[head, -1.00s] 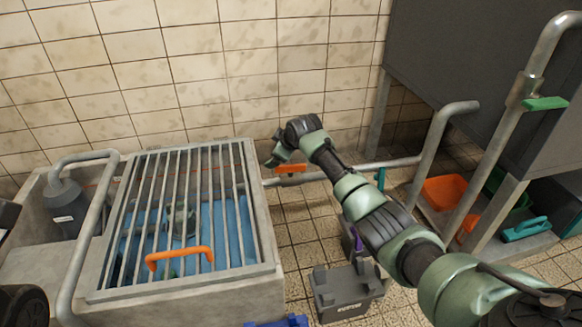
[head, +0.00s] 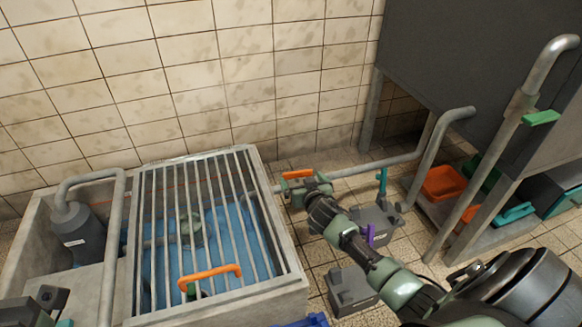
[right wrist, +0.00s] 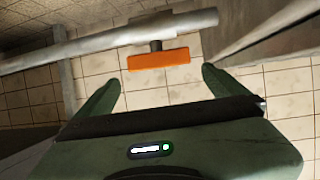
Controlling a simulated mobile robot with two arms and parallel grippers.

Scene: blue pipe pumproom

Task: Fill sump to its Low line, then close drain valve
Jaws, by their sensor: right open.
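The concrete sump (head: 225,303) stands at the left in the head view, with a barred grate over blue water (head: 208,255). I cannot make out a Low line. An orange lever (head: 298,174) sits on the grey pipe beside the sump; no label tells whether it is the drain valve. It also shows in the right wrist view (right wrist: 158,59). A green handle (head: 541,118) is on the upright pipe at the right. My right gripper (head: 292,187) is open and empty, close to the orange lever. In the wrist view the lever lies just beyond my fingertips (right wrist: 160,84), between their lines.
An orange handle (head: 210,272) is on the grate. A grey bottle-like vessel (head: 78,236) stands left of it. Grey boxes (head: 352,290) sit on the floor below my right arm. An orange tray (head: 443,183) lies under the dark tank (head: 480,70). The tiled wall is behind.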

